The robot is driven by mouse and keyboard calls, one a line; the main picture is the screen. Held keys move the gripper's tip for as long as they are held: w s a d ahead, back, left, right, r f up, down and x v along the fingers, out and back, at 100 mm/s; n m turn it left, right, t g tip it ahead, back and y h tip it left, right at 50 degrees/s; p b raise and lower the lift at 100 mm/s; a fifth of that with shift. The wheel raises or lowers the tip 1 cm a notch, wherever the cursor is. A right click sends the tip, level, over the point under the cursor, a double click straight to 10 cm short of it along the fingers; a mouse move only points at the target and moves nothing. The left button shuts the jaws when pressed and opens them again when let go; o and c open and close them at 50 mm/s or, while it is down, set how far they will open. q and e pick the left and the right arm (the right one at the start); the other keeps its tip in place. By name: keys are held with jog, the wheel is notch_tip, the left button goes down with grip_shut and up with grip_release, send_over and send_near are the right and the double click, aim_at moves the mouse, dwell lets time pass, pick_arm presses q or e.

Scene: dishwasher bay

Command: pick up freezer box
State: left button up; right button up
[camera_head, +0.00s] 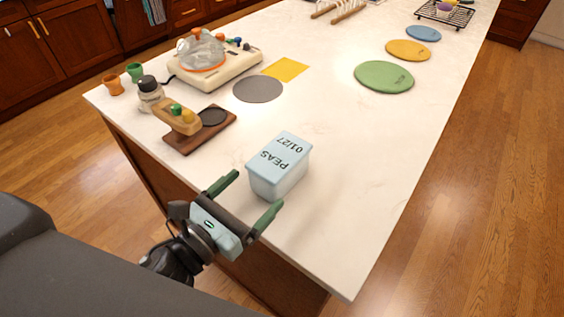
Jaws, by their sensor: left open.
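The freezer box (279,167) is a pale blue, lidded box marked "PEAS 01/27". It stands upright on the white counter, close to the near left edge. My left gripper (252,200) is open, with its two green fingers pointing toward the box from the near side. The fingers look apart from the box, one toward its left and one toward its near right; the exact gap is hard to tell. Nothing is between the fingers. My right gripper is not in view.
A dark wooden tray (186,145) with small items lies left of the box. Behind it are a cream appliance (228,78), a grey disc (258,89) and a yellow square (287,69). A green mat (384,77) lies farther right. The counter right of the box is clear.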

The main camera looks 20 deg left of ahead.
aim_at(275, 171)
pick_arm(q)
jog(key=shift+w+d+r, duration=0.1)
jog(key=shift+w+d, duration=0.05)
jog(key=shift+w, duration=0.1)
jog(key=shift+x, duration=0.8)
jog(key=shift+w, duration=0.2)
jog(key=p+x, duration=0.1)
jog(key=x, duration=0.3)
jog(key=shift+d, duration=0.1)
jog(key=shift+w+d, duration=0.15)
jog(key=shift+w, duration=0.3)
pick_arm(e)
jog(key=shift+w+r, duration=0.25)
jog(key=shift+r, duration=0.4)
pick_arm(q)
jog(key=shift+c, duration=0.4)
